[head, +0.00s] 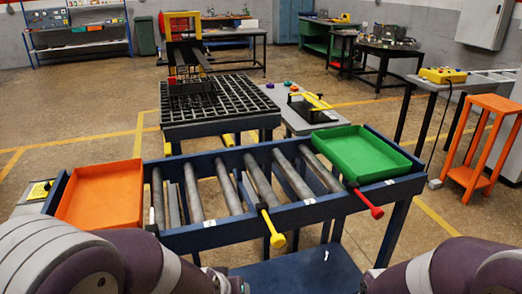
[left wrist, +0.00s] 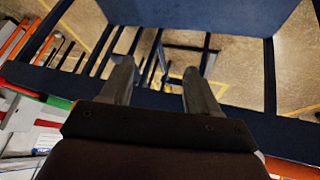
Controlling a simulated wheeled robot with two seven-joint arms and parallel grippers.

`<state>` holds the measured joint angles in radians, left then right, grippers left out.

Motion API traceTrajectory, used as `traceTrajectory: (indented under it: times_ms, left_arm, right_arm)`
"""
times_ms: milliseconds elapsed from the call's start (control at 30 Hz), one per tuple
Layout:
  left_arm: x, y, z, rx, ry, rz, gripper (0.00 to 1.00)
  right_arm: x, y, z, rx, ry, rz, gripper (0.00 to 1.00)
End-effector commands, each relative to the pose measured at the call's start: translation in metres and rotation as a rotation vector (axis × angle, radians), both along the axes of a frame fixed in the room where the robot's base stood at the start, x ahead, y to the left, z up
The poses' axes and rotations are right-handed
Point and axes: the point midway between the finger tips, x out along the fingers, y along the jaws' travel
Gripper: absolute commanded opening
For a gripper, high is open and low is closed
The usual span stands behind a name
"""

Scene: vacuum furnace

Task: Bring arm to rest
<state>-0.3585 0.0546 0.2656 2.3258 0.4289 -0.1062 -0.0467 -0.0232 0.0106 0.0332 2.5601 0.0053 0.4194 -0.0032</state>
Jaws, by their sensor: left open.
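My left arm (head: 90,262) comes in low at the bottom left of the head view, and its gripper is not clearly visible there. In the left wrist view my left gripper (left wrist: 152,82) is open, with two grey fingers apart and nothing between them. Dark blue frame bars show beyond the fingers. My right arm (head: 455,268) shows at the bottom right of the head view; its gripper is out of sight.
A blue roller table (head: 330,209) stands in front of me, with an orange tray (head: 103,194) at left and a green tray (head: 361,153) at right. Yellow (head: 277,241) and red (head: 376,212) handles jut from its front. An orange stool (head: 466,177) stands at right.

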Motion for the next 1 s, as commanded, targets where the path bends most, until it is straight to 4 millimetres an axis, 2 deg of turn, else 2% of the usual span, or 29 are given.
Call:
traceTrajectory:
  times_ms: [33,100,267,300,333,500,600,700,1000]
  left_arm:
    - [-0.017,0.027,-0.002,0.031,0.087,-0.007,0.61]
    - [-0.047,0.058,-0.007,0.078,0.211,-0.027,0.61]
    - [-0.113,0.119,-0.008,0.180,0.457,-0.036,0.61]
    - [-0.111,0.116,0.030,0.180,0.452,-0.043,0.61]
    - [-0.111,0.115,0.043,0.179,0.451,-0.045,0.61]
    - [-0.110,0.115,0.100,0.179,0.450,-0.046,0.61]
    - [-0.110,0.115,0.121,0.178,0.450,-0.047,0.61]
    - [-0.110,0.114,0.127,0.178,0.449,-0.046,0.61]
    - [-0.109,0.114,0.122,0.177,0.448,-0.047,0.61]
  right_arm:
    - [0.000,0.000,0.000,0.000,0.000,0.000,0.61]
    - [0.000,0.000,0.000,0.000,0.000,0.000,0.61]
    - [0.000,0.000,0.000,0.000,0.000,0.000,0.61]
    - [-0.001,0.000,0.038,0.000,0.003,0.000,0.61]
    - [0.000,0.000,0.052,0.000,0.001,0.000,0.61]
    - [0.000,0.000,0.109,0.000,-0.001,0.000,0.61]
    - [0.000,0.000,0.131,0.000,0.000,0.000,0.61]
    - [0.000,0.000,0.137,0.000,0.000,0.000,0.61]
    - [0.000,0.000,0.132,0.000,0.001,0.000,0.61]
